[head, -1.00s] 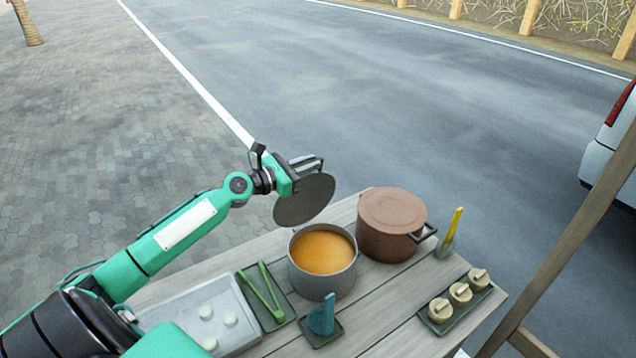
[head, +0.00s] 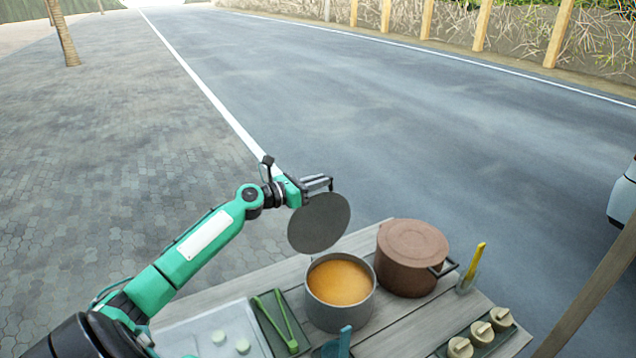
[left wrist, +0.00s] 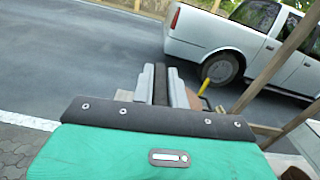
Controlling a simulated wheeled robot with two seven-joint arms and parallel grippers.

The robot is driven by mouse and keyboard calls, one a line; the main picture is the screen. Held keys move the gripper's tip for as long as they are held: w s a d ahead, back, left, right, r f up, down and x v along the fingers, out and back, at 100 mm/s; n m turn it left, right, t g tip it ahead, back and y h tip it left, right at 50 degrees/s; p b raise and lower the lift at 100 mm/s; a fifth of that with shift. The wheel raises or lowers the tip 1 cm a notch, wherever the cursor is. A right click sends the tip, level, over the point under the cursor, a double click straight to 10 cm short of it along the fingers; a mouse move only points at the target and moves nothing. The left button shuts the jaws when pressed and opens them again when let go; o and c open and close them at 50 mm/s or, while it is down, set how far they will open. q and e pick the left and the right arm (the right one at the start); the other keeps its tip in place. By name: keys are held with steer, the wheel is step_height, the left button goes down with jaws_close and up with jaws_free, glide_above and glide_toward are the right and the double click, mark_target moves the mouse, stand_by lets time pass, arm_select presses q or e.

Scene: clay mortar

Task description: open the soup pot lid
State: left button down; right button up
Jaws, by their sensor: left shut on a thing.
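The grey soup pot (head: 340,318) stands uncovered on the table, with orange soup (head: 339,282) showing inside. Its round dark grey lid (head: 320,224) hangs tilted, above and behind the pot, apart from it. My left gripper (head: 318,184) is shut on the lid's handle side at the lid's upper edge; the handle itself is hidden. In the left wrist view the gripper's fingers (left wrist: 161,86) are close together around a dark piece. My right gripper is not in view.
A brown lidded pot (head: 413,256) stands right of the soup pot on the wooden table (head: 395,334). Open road lies beyond.

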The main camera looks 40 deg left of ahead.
arm_select(q)
steer(key=c, duration=1.4)
jaws_free()
steer(key=shift+f, duration=0.15)
steer(key=shift+s+a, duration=0.2)
steer(key=shift+s, duration=0.25)
steer(key=b+v, duration=0.3)
steer(key=v, duration=1)
steer(key=shift+b, duration=0.3)
steer(key=shift+w+d, duration=0.1)
